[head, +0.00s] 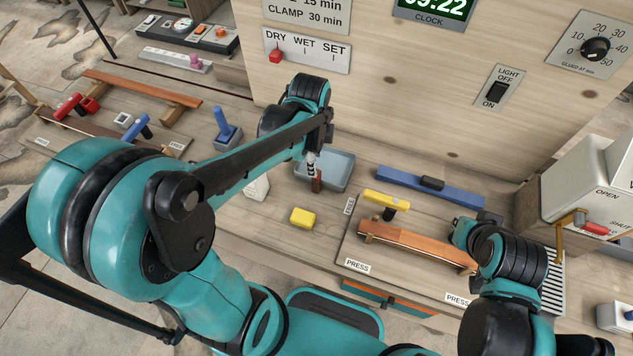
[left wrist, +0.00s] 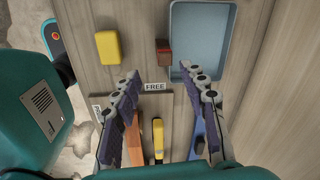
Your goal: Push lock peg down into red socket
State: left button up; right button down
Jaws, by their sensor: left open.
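Red parts, a slanted handle (head: 68,105) and a low block (head: 90,106), sit on the left board in the head view; I cannot tell whether either is the red socket. A slanted blue handle (head: 143,126) is on the same board. A small brown block (head: 317,183), red-topped in the left wrist view (left wrist: 163,51), stands beside the blue-grey tray; I cannot tell whether it is the lock peg. My left gripper (head: 312,164) is above the bench near this block. Its fingers (left wrist: 157,82) are apart and empty in the left wrist view.
A curved wooden strip (head: 418,245) with a yellow-handled clamp (head: 386,201) lies to the right, before a blue bar (head: 430,187). A blue upright tool (head: 228,134) stands left. The panel wall (head: 400,120) rises behind.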

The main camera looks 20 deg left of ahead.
aim_at(316, 182)
pick_arm(q)
jog(key=f+m, duration=0.1)
jog(key=w+f+m, duration=0.1)
jog(key=shift+a+f+g, duration=0.1)
jog(key=shift+f+g, duration=0.25)
jog(key=shift+g, duration=0.05)
jog(key=f+b, duration=0.1)
jog(key=f, duration=0.1)
jog(key=f+b, duration=0.1)
jog(key=f, duration=0.2)
jog(key=f+b, duration=0.1)
jog(key=f, duration=0.1)
jog(key=shift+w+f, duration=0.3)
jog(key=shift+r, duration=0.1)
grip_shut()
